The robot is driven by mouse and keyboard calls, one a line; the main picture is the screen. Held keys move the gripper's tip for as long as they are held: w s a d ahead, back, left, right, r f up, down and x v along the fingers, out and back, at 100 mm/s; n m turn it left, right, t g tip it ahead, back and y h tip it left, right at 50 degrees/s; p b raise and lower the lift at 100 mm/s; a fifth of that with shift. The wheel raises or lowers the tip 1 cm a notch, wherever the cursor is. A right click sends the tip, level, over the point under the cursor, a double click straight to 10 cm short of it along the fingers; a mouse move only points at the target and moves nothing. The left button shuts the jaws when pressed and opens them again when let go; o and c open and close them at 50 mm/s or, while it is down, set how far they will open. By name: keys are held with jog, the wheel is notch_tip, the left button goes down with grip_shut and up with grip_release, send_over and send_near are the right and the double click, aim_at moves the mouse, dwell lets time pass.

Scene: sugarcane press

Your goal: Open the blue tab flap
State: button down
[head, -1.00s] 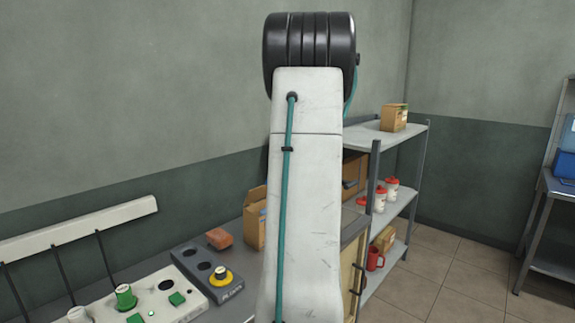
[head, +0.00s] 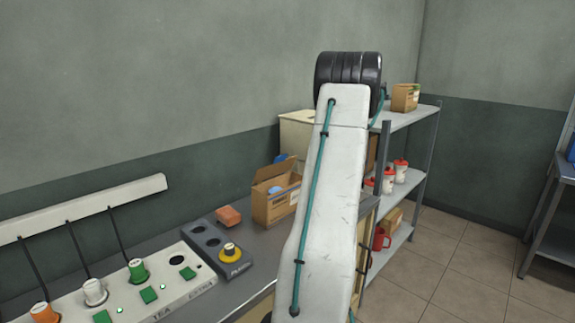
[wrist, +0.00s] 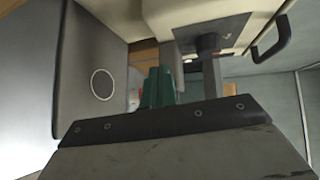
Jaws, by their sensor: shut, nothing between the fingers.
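I cannot make out a blue tab flap for certain. A small blue piece (head: 281,158) shows behind the open cardboard box (head: 276,193) on the bench, but I cannot tell what it is. A cream machine body (head: 296,133) stands behind my arm and is largely hidden by it. In the wrist view, a cream housing (wrist: 232,22) with a dark panel and a black handle (wrist: 271,40) is close ahead.
A metal shelf (head: 411,115) with boxes and red-and-white jars stands right of my arm. Tiled floor at right is clear.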

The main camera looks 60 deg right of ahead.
jog(key=w+a+f+n+t+y, duration=0.25)
jog(key=a+n+t, duration=0.35)
jog(key=a+t, duration=0.3)
jog(key=n+t+y, duration=0.3)
jog(key=t+y, duration=0.1)
jog(key=t, duration=0.2)
send_near(283, 157)
jog(key=x, duration=0.7)
jog(key=shift+a+f, duration=0.15)
jog(key=shift+a, duration=0.05)
jog(key=shift+d, duration=0.1)
